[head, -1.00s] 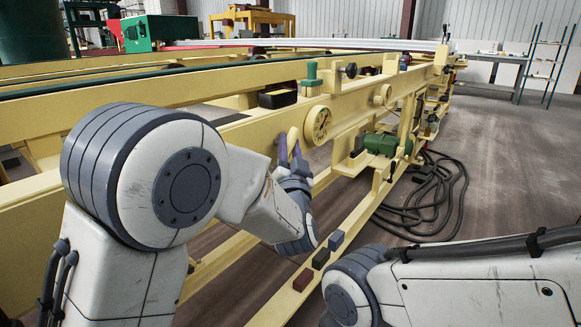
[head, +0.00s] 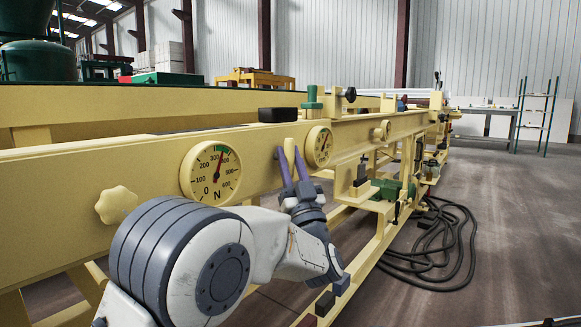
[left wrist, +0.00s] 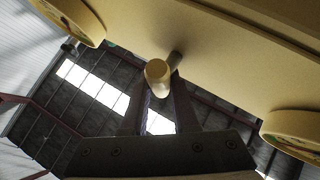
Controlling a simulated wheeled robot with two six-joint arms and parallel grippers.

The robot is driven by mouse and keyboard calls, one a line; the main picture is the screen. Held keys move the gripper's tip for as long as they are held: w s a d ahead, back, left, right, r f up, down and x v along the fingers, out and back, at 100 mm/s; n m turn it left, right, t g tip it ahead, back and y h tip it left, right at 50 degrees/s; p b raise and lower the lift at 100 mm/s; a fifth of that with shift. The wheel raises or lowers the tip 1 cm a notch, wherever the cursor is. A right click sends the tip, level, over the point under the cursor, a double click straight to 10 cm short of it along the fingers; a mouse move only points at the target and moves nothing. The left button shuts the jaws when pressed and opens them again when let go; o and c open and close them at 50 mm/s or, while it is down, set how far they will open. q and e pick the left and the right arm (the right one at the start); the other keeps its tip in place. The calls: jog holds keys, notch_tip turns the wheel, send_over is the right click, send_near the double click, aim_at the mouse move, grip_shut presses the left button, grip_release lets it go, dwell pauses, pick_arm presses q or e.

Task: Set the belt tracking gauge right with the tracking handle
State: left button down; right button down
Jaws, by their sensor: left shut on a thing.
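The tracking handle (head: 290,149) is a pale yellow bar on the side of the yellow frame, between two round dials. My left gripper (head: 291,160) has its purple fingers shut on it. In the left wrist view the handle's round end (left wrist: 157,72) sits between the fingers. The dial just right of the handle (head: 319,146) is small and oblique; its reading is too small to tell, and I cannot tell for sure that it is the tracking gauge. A larger dial marked N (head: 211,173) is to the left, its red needle near 300 by a green band. My right gripper is out of view.
A yellow star knob (head: 116,205) is at the left on the frame. Small blocks (head: 326,303) lie on the lower beam. Black hose (head: 437,240) coils on the floor at right.

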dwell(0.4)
pick_arm(q)
jog(key=c, duration=0.7)
grip_release()
jog(key=p+v, duration=0.3)
jog(key=v, duration=0.7)
jog(key=shift+s+f, duration=0.15)
jog(key=shift+s, duration=0.1)
